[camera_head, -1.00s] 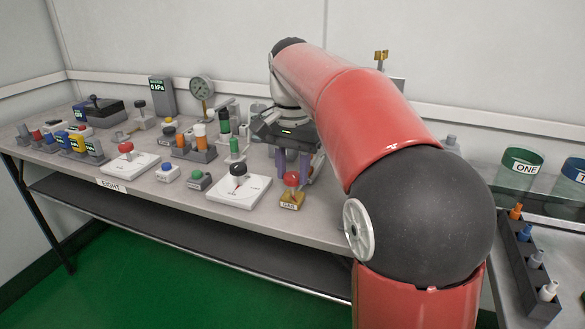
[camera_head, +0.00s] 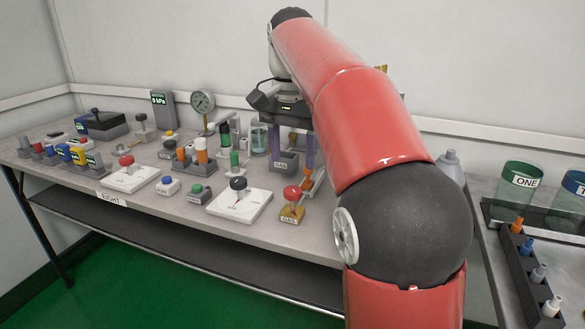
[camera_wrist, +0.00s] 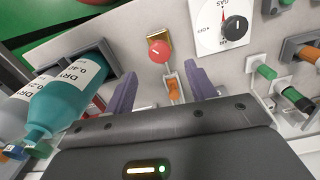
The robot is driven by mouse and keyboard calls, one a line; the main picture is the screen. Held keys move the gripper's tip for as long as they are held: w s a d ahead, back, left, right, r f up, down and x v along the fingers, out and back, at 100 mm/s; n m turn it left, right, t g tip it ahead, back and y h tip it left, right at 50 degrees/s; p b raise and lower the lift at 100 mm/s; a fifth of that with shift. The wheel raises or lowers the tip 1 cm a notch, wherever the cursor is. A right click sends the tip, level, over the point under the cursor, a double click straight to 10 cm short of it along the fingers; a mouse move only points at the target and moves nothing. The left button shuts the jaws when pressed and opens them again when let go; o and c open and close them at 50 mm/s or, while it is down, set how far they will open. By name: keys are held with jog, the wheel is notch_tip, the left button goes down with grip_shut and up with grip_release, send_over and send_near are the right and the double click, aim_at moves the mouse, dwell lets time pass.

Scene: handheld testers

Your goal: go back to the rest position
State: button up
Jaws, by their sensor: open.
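My gripper (camera_head: 291,150) hangs above the back right part of the long grey bench (camera_head: 150,204) in the head view. Its two purple fingers are apart. In the wrist view, my gripper (camera_wrist: 163,90) shows nothing held between the fingers. A small orange part (camera_wrist: 174,90) lies beyond the gap, and a red knob on a brass block (camera_wrist: 158,50) is farther out. The same red-knobbed brass block (camera_head: 292,205) stands at the bench's front edge in the head view. My red arm hides part of the bench's right end.
A teal bottle (camera_wrist: 65,105) is close to the left finger in the wrist view. A white dial plate (camera_head: 240,205), a pressure gauge (camera_head: 203,101) and several small testers crowd the bench. A dark rack (camera_head: 527,265) and a green-rimmed jar (camera_head: 520,185) are at right.

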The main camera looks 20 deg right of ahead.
jog(key=shift+r, duration=0.4)
jog(key=shift+s, duration=0.2)
jog(key=s+f+n+t, duration=0.5)
jog(key=s+f+n, duration=0.3)
jog(key=s+f, duration=1)
jog(key=s, duration=0.3)
jog(key=shift+s+f+t, duration=0.3)
jog(key=shift+s, duration=0.05)
dwell(2.0)
